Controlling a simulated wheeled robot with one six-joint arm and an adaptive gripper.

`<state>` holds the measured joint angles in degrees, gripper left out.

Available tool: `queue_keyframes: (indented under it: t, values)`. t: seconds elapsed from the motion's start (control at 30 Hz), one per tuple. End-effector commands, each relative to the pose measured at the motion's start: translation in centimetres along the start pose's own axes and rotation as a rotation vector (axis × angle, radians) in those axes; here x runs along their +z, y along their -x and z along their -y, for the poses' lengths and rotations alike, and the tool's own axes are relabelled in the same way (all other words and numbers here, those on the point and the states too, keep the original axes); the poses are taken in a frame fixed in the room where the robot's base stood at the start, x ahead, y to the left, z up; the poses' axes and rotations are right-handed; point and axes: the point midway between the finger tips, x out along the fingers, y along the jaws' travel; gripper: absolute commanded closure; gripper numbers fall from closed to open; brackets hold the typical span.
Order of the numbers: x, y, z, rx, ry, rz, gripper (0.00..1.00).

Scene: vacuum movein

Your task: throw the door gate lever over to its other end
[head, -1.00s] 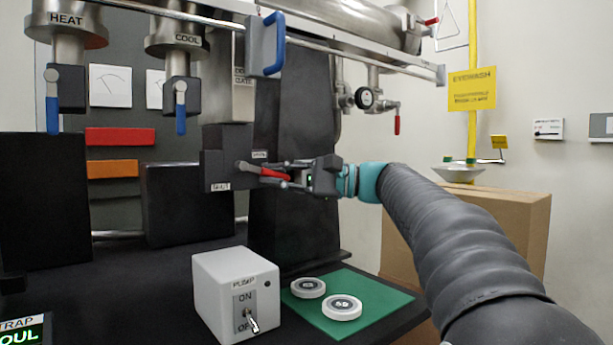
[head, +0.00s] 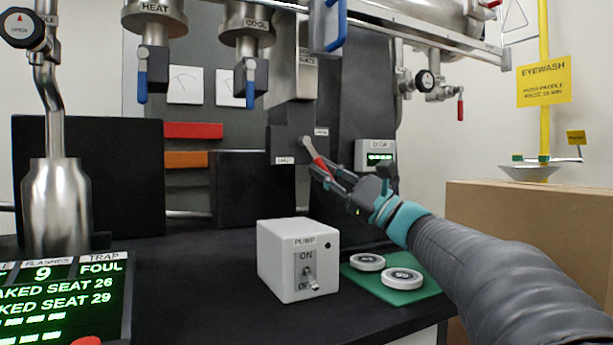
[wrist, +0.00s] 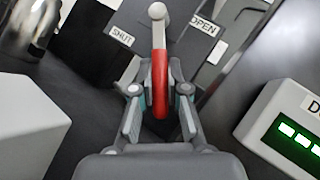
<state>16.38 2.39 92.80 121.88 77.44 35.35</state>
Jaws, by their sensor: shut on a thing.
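The door gate lever has a red grip (head: 321,166) and a pale round hub on the dark gate block (head: 284,144). The lever slants down and to the right from its hub, between the SHUT label (head: 284,160) and the OPEN label (head: 321,132). My gripper (head: 330,178) is shut on the red grip. In the wrist view the red grip (wrist: 160,84) stands between my two fingers, with SHUT (wrist: 122,37) to its left and OPEN (wrist: 203,28) to its right. The fingers hide the sides of the grip's lower end.
A white pump box (head: 297,262) stands below my gripper. A green mat (head: 420,290) with two white discs lies to its right. A door display box (head: 375,155) is close behind my wrist. A cardboard box (head: 530,225) stands at the right.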

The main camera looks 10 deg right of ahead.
Motion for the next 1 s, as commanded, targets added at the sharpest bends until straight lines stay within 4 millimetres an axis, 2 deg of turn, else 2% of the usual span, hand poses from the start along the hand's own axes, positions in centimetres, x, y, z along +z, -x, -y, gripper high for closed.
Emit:
queue_keyframes:
  t: [0.53,0.57,0.6,0.67,1.0]
  values:
    - [-0.10,0.64,0.57,-0.031,-0.011,-0.005,1.00]
    - [-0.10,0.64,0.57,-0.031,-0.011,-0.005,0.84]
    - [-0.10,0.63,0.56,-0.031,-0.011,-0.005,0.74]
    - [-0.10,0.62,0.55,-0.030,-0.011,-0.004,0.60]
    - [-0.10,0.75,0.50,-0.029,-0.011,-0.004,0.60]
